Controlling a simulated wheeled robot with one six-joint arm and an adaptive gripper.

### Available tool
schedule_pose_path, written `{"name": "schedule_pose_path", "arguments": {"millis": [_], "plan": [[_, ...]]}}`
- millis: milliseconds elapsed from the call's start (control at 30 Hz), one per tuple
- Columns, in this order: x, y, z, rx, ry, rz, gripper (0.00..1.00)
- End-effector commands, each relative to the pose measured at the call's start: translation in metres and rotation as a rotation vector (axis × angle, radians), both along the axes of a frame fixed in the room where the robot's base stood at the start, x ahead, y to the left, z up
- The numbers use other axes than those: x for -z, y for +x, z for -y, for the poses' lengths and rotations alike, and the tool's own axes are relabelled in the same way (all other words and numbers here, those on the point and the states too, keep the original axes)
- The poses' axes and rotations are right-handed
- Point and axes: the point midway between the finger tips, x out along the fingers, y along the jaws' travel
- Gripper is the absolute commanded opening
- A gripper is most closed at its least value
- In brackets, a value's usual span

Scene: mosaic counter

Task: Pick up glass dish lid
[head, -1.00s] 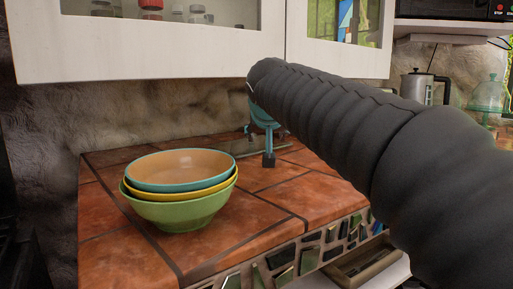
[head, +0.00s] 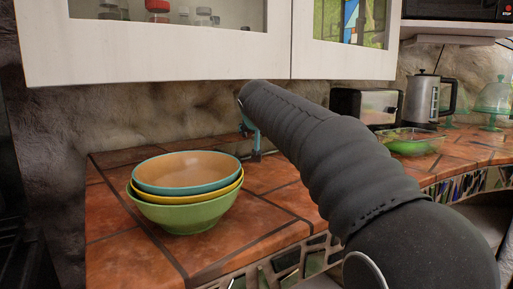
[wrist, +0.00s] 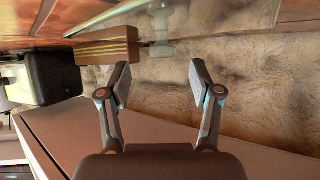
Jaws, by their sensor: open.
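My gripper (head: 256,155) is open and empty, low over the far part of the tiled counter near the wall in the head view. My arm hides part of it. In the wrist view its two fingers (wrist: 160,76) are spread apart with nothing between them. A pale, see-through glass piece (wrist: 215,17), perhaps the glass dish lid, lies along the top of the wrist view, beyond the fingertips and apart from them. In the head view I cannot make out the lid clearly; my arm and gripper cover that area.
Stacked bowls (head: 187,190) stand on the counter left of my gripper. A toaster (head: 364,107), a kettle (head: 424,98) and a glass dish (head: 411,141) stand to the right. A cabinet (head: 180,50) hangs above. A striped wooden block (wrist: 106,46) shows in the wrist view.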

Motion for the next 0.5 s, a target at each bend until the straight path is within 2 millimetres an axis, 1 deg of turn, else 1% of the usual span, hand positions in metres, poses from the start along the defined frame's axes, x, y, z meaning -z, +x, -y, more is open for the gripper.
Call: {"name": "schedule_pose_path", "arguments": {"millis": [300,400,500], "plan": [[0.019,0.036,-0.003,0.0,-0.001,-0.003,0.64],[0.022,0.043,-0.003,-0.001,0.0,-0.001,0.64],[0.023,0.045,-0.003,-0.001,0.0,0.0,0.64]]}}
